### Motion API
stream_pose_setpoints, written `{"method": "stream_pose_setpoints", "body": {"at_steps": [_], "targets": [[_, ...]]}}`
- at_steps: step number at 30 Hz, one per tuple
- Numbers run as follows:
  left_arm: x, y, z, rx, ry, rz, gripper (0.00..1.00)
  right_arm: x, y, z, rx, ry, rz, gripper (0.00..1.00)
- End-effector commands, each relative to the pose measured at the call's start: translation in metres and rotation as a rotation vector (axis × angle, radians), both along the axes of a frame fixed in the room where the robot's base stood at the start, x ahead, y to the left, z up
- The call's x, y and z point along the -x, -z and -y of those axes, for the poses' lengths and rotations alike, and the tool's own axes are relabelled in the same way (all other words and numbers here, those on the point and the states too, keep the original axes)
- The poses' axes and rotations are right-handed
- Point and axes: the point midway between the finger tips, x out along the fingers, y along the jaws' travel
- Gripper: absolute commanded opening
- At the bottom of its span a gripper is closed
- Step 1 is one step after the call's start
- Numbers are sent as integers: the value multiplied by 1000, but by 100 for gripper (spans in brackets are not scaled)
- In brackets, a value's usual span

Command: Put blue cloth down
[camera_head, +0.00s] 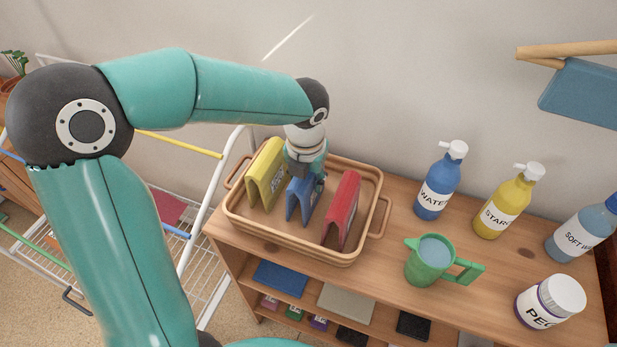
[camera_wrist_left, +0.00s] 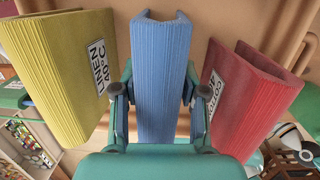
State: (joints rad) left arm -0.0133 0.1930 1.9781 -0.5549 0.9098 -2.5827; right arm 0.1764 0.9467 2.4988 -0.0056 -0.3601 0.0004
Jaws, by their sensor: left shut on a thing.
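The blue cloth (camera_head: 300,203) stands folded and upright in the tan basket tray (camera_head: 297,244) on the dresser, between a yellow cloth (camera_head: 264,174) and a red cloth (camera_head: 342,208). My left gripper (camera_head: 305,178) reaches down from above and is shut on the blue cloth. In the left wrist view the blue cloth (camera_wrist_left: 160,70) sits between the two fingers (camera_wrist_left: 160,92), with the yellow cloth (camera_wrist_left: 62,70) to the left and the red cloth (camera_wrist_left: 250,100) to the right. Whether the blue cloth's lower edge touches the tray floor cannot be told. My right gripper is not in view.
On the dresser top (camera_head: 390,268), right of the tray, stand a green jug (camera_head: 428,265), a blue bottle (camera_head: 435,190), a yellow bottle (camera_head: 500,212), a soft water bottle (camera_head: 580,232) and a white-lidded jar (camera_head: 545,303). A white drying rack (camera_head: 205,215) stands at left.

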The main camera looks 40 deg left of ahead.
Motion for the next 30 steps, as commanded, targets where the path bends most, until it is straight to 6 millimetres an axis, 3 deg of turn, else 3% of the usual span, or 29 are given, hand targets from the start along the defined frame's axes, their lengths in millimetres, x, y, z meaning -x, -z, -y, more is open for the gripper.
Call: {"method": "stream_pose_setpoints", "body": {"at_steps": [6,7,11,23,30], "targets": [[0,1,0,0,-1,0,21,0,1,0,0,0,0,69],[0,1,0,0,-1,0,46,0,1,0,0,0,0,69],[0,0,0,0,-1,0,67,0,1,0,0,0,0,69],[0,-4,0,0,-2,1,68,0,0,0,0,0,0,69],[4,-37,3,1,-1,6,68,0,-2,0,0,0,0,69]]}}
